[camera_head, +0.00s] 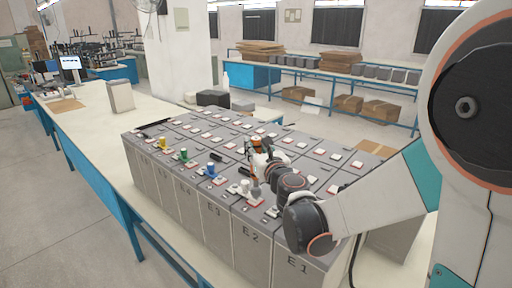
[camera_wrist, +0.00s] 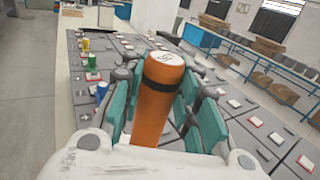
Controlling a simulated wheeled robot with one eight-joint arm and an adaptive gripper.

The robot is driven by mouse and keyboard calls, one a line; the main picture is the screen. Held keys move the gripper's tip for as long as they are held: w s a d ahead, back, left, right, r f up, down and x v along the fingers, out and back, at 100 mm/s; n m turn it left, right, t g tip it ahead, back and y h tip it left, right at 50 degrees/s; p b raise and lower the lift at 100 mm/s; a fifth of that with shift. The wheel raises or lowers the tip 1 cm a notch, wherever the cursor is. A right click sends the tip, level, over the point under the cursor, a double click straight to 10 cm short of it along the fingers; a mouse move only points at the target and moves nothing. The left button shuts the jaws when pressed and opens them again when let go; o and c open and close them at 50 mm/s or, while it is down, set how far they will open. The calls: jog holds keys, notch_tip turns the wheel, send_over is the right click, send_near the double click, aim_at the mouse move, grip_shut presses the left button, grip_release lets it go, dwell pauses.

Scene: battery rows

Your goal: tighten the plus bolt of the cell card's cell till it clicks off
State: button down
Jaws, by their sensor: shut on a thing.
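My gripper (camera_head: 262,158) is over the middle of the block of grey battery cells (camera_head: 215,225). In the wrist view its teal fingers are shut on an orange cylindrical tool (camera_wrist: 158,108) with a black band and a white marked end. The tool's far end is hidden, so I cannot tell whether it touches a bolt. The cells stand in rows, with white and red-edged terminals on top. Front labels E1 (camera_head: 298,265), E2 (camera_head: 250,235) and E3 are readable. I cannot make out a cell card or a plus mark.
Yellow (camera_head: 162,143), green (camera_head: 183,155) and blue (camera_head: 210,170) capped pieces stand along the front row, with white and grey ones farther right. A monitor (camera_head: 71,62) and a pale upright box (camera_head: 120,95) stand on the long bench (camera_head: 85,110). A rear shelf holds cardboard.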

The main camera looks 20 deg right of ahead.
jog(key=shift+f+b, duration=0.6)
jog(key=shift+f, duration=0.1)
dwell(0.6)
jog(key=shift+s+f+b, duration=0.1)
jog(key=shift+f+b, duration=0.35)
jog(key=shift+b, duration=0.6)
dwell(4.1)
jog(key=shift+r, duration=0.1)
jog(key=shift+r+p, duration=0.35)
jog(key=shift+p, duration=0.05)
jog(key=shift+r+p, duration=1.5)
jog(key=shift+r, duration=0.6)
